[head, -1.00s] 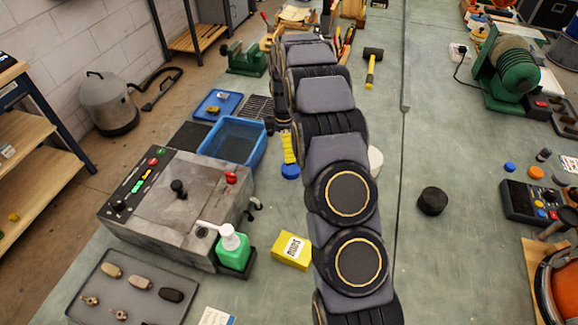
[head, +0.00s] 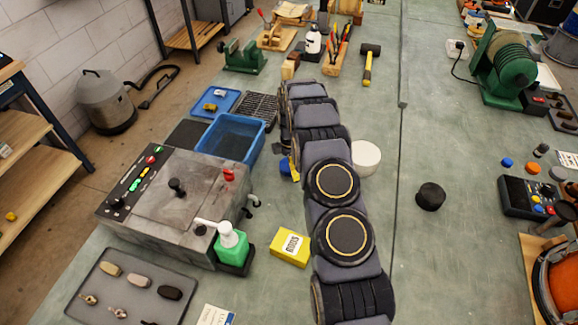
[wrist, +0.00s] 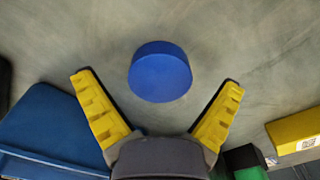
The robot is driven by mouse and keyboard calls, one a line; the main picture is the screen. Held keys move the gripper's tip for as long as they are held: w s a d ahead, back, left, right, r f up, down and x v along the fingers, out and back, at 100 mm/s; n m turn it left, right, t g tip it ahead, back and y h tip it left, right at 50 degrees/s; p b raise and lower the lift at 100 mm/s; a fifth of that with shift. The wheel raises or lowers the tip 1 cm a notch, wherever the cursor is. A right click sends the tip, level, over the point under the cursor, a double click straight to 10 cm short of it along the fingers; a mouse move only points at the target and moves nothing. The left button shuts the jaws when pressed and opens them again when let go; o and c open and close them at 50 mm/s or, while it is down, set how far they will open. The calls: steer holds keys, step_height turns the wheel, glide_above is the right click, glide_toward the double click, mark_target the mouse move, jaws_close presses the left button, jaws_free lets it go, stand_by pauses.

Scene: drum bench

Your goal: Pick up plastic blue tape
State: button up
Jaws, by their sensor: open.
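The blue tape (wrist: 160,72) is a plain round blue disc in the wrist view. It lies on the grey-green bench, just ahead of my gripper and centred between the lines of its fingers. My gripper (wrist: 160,83) is open, with its two yellow ribbed fingers spread wide, one on each side of the tape. The fingers do not appear to touch it. In the head view my arm covers most of the gripper and the tape; a bit of yellow finger (head: 294,172) shows beside the arm.
A blue bin (head: 258,145) stands left of my gripper; a blue edge (wrist: 45,125) shows in the wrist view. A yellow box (head: 290,249) and a green bottle (head: 235,246) stand nearer.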

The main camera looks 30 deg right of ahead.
steer(key=c, duration=1.2)
steer(key=shift+r, duration=0.1)
